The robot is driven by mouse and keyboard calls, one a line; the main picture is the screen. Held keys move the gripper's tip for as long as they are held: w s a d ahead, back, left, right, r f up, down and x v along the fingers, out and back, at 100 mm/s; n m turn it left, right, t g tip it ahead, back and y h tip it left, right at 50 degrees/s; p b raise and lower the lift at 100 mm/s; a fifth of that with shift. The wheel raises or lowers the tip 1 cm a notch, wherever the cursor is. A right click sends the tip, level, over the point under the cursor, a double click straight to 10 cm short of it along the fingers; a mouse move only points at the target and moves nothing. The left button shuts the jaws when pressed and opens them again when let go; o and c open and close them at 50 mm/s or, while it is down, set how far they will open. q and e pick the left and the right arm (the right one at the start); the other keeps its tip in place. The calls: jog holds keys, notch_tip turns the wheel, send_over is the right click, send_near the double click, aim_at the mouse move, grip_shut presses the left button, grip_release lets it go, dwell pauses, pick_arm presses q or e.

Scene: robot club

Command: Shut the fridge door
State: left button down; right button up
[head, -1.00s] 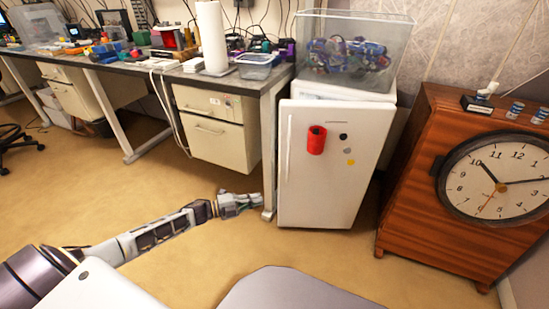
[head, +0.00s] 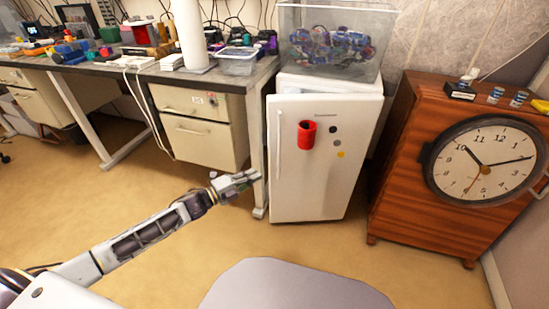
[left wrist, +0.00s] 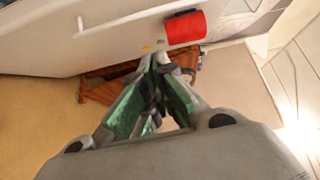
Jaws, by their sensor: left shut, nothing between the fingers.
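The small white fridge stands beside the workbench, and its door (head: 295,190) faces me in the head view. The door has a vertical handle (head: 279,130) on its left side. The door sits a little off the body at the top left, but I cannot tell how wide any gap is. My left gripper (head: 254,175) is shut and empty, just left of the door and apart from its face as far as I can see. In the left wrist view the shut fingers (left wrist: 163,62) point towards the white door (left wrist: 115,45). My right gripper is not in view.
A red holder (head: 306,135) and small round magnets are on the door. A clear case (head: 330,45) stands on the fridge. The workbench leg (head: 259,180) is close behind my left gripper. A wooden cabinet (head: 410,170) with a clock stands right.

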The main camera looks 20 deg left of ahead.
pick_arm(q)
jog(key=shift+w+a+f, duration=0.1)
jog(key=shift+a+f, duration=0.05)
jog(key=shift+a, duration=0.05)
jog(key=shift+w+d, duration=0.15)
jog(key=shift+w, duration=0.05)
dwell(0.4)
